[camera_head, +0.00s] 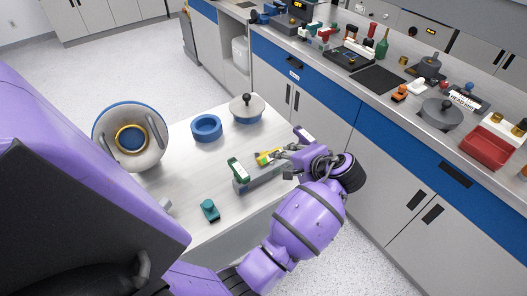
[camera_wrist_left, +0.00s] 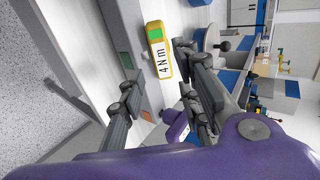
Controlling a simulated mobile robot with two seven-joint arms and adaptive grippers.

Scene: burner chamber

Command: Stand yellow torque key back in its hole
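The yellow torque key (camera_head: 264,158), with a green patch, is by the long grey block (camera_head: 265,177) on the white table. In the left wrist view the yellow torque key (camera_wrist_left: 160,52) shows a white label reading "4 N m". The key's lower end and the hole are hidden.
On the white table (camera_head: 180,182) are a blue ring (camera_head: 206,128), a lidded round part (camera_head: 247,108), a large flanged ring (camera_head: 130,137) and a small teal-handled piece (camera_head: 209,210). A crowded counter with a red bin (camera_head: 488,147) runs along the right.

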